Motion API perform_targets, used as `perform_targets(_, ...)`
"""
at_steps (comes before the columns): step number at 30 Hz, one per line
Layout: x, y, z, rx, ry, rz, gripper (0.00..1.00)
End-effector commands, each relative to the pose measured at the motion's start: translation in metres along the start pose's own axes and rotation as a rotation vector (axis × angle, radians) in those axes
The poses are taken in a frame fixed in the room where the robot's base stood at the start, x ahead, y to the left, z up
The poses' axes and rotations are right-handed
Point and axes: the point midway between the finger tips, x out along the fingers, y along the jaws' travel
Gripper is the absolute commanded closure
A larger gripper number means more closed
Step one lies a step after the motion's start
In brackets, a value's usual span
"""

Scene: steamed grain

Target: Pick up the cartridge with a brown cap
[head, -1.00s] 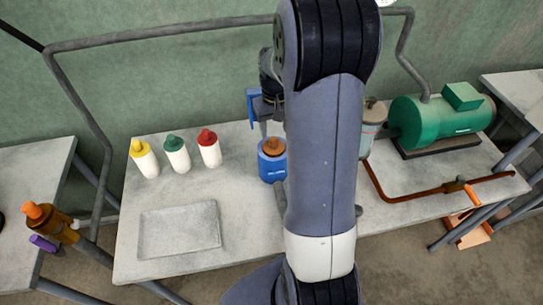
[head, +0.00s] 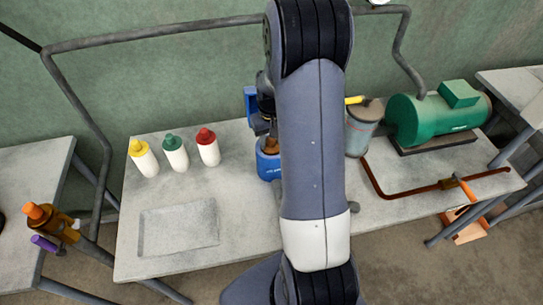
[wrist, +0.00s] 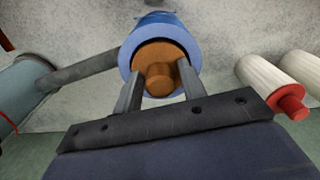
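The brown cap (head: 272,147) sits in a blue round body (head: 268,169) on the table, partly covered by my arm in the head view. In the wrist view the brown cap (wrist: 158,65) is upper centre, ringed by the blue body (wrist: 126,57). My gripper (wrist: 159,74) is open, with one finger on each side of the cap's raised knob. A gap shows between the fingers and the knob. How deep the fingertips reach is hard to tell. The head view hides most of the gripper.
White bottles with yellow (head: 136,147), green (head: 173,142) and red (head: 206,136) caps stand to the left. A shallow tray (head: 178,228) lies in front of them. A grey canister (head: 361,128), a green motor (head: 436,117) and a copper pipe (head: 411,193) are at right.

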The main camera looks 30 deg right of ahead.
Motion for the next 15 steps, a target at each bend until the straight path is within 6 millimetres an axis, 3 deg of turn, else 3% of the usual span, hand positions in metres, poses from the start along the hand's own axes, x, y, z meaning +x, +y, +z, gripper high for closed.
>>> perform_targets(15,-0.0003,0.0,0.0,0.0,0.0,0.0,1.0)
